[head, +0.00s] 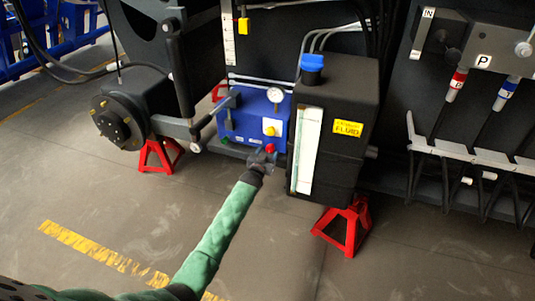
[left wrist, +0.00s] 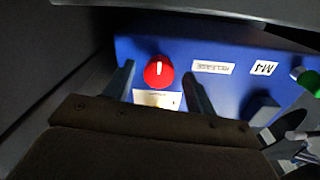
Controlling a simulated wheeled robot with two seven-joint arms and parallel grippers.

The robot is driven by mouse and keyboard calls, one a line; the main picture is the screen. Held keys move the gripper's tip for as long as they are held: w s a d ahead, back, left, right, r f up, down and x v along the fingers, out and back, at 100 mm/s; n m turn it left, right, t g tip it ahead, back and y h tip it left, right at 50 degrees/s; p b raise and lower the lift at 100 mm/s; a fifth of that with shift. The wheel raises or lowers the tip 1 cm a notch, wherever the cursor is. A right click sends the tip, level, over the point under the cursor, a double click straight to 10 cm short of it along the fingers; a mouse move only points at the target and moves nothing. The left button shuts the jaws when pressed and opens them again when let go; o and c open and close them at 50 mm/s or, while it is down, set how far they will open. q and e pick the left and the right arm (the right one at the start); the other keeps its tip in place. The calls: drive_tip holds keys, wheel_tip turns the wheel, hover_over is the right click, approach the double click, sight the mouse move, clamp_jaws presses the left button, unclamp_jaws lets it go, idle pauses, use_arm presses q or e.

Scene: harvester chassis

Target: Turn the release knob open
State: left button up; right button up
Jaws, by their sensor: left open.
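The red release knob (left wrist: 158,72) is round with a white pointer line and sits on the face of a blue box (left wrist: 135,46). A label reading RELEASE (left wrist: 213,67) is beside it. In the head view the knob (head: 269,149) shows small, low on the blue box (head: 240,122). My left gripper (left wrist: 157,75) is open, with one finger on each side of the knob. No finger clearly touches it. In the head view my left gripper (head: 263,157) is at the lower front of the box. My right gripper is not in view.
A black fluid tank (head: 345,105) with a blue cap stands right of the box. A gauge (head: 275,95) and a yellow button (head: 270,130) are near the knob. Red stands (head: 347,226) support the chassis. A dark hub (head: 118,122) is at left. The front floor is clear.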

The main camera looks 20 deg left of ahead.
use_arm(q)
drive_tip(key=s, duration=0.7)
drive_tip(key=shift+s+a+p, duration=0.25)
drive_tip(key=shift+s+p, duration=0.1)
drive_tip(key=shift+s, duration=0.05)
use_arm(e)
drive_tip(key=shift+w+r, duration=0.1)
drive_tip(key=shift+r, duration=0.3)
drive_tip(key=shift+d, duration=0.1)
